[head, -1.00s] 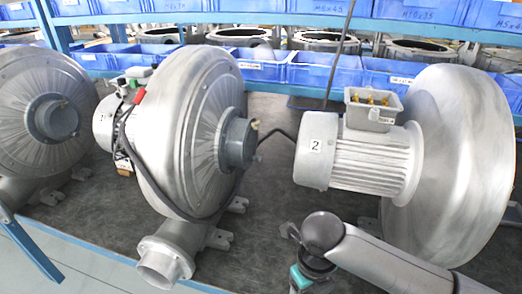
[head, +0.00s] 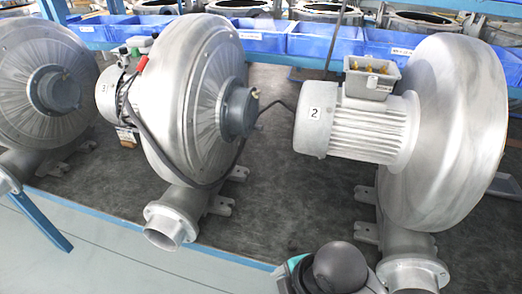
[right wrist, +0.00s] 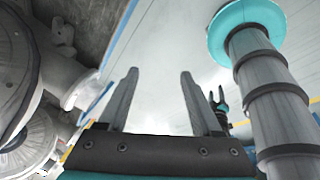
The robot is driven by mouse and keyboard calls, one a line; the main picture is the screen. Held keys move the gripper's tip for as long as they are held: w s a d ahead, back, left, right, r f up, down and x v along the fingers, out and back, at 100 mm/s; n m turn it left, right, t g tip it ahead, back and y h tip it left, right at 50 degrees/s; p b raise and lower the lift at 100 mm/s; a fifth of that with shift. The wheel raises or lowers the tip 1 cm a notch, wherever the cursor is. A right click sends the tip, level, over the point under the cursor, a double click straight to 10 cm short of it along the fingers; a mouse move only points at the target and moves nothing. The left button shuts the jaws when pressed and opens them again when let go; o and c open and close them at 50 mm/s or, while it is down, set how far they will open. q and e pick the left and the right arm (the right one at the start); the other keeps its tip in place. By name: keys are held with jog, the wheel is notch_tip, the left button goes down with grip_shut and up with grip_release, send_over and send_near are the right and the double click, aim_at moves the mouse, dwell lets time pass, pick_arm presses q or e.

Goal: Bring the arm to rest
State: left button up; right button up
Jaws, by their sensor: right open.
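My right arm shows only as a dark round joint with a teal part (head: 338,268) at the bottom edge of the head view, in front of the bench. Its gripper is outside that view. In the right wrist view my right gripper (right wrist: 160,74) is open, its two grey fingers well apart with nothing between them. A small dark two-fingered gripper with a teal band (right wrist: 218,105), apparently my left one, shows farther off in that view. It is too small to tell its opening.
Blower 2 (head: 445,130) stands at the right and blower 3 (head: 190,95) at the middle left. Another blower (head: 40,90) is at the far left. Blue bins (head: 260,35) line the back. The dark bench top (head: 280,200) has bare room between the blowers. Pale floor (head: 60,270) lies in front.

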jog(key=s+d+m+t+h, duration=0.15)
jog(key=s+d+m, duration=0.35)
jog(key=m, duration=0.5)
jog(key=s+d+m+g+h, duration=0.1)
jog(key=s+d+m+h, duration=0.1)
jog(key=d+m, duration=0.55)
jog(key=s+f+m+b, duration=0.25)
jog(key=f+b, duration=0.25)
jog(key=f, duration=2.4)
jog(key=s+d+f+g+b, duration=0.2)
jog(key=s+f+b, duration=0.2)
jog(key=s+f, duration=1.1)
jog(key=shift+f+n, duration=0.4)
jog(key=shift+f, duration=0.2)
